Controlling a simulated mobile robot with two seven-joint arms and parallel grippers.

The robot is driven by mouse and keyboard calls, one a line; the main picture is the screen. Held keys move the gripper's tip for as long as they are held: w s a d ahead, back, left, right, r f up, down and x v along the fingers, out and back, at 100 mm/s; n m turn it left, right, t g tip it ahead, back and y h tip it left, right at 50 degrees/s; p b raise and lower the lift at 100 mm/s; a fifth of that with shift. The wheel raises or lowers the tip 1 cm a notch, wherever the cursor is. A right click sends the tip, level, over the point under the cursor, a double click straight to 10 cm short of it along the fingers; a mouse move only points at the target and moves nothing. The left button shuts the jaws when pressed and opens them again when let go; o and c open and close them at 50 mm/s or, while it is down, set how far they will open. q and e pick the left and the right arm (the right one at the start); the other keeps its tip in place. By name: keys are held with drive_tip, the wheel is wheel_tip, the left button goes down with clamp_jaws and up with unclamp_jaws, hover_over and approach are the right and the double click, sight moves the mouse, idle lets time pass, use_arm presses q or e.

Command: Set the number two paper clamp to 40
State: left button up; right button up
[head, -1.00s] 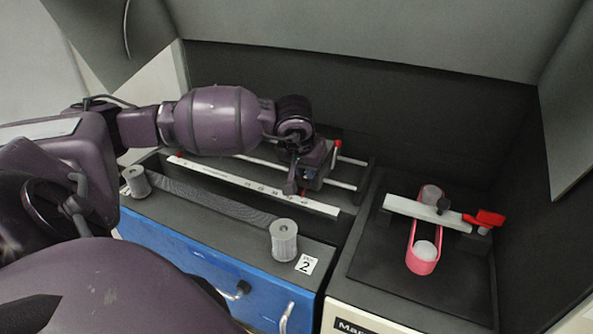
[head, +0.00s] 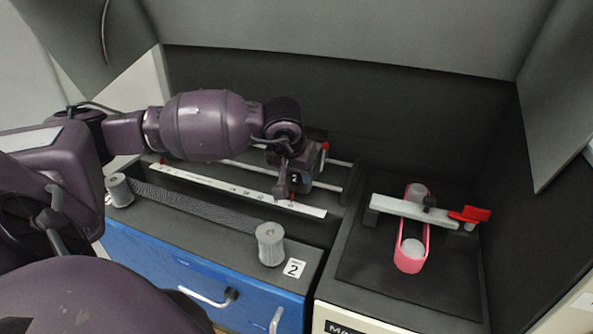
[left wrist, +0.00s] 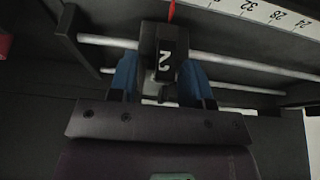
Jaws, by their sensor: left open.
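The number two paper clamp (left wrist: 168,42) is a dark block marked with a white 2 and carrying a red pointer, seen in the left wrist view. It sits on two pale rails (left wrist: 235,64). My left gripper (left wrist: 160,90) is open, with one blue finger on each side of the block; contact is unclear. In the head view my left gripper (head: 293,183) hides most of the clamp near the right end of the white ruler (head: 232,188). The ruler (left wrist: 262,14) shows 32, 28 and 24; the mark at the pointer is out of frame. My right gripper is not seen.
A dark ribbon between two grey spools (head: 270,244) runs in front of the ruler, on a blue cabinet (head: 150,245) labelled 2. To the right stands a pink loop (head: 412,255) under a pale bar with a red clip (head: 470,214). Dark walls close off the back.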

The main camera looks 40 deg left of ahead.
use_arm(q)
drive_tip(key=shift+s+r, duration=0.1)
drive_tip(key=shift+r, duration=0.25)
drive_tip(key=v, duration=1)
drive_tip(key=shift+b, duration=0.3)
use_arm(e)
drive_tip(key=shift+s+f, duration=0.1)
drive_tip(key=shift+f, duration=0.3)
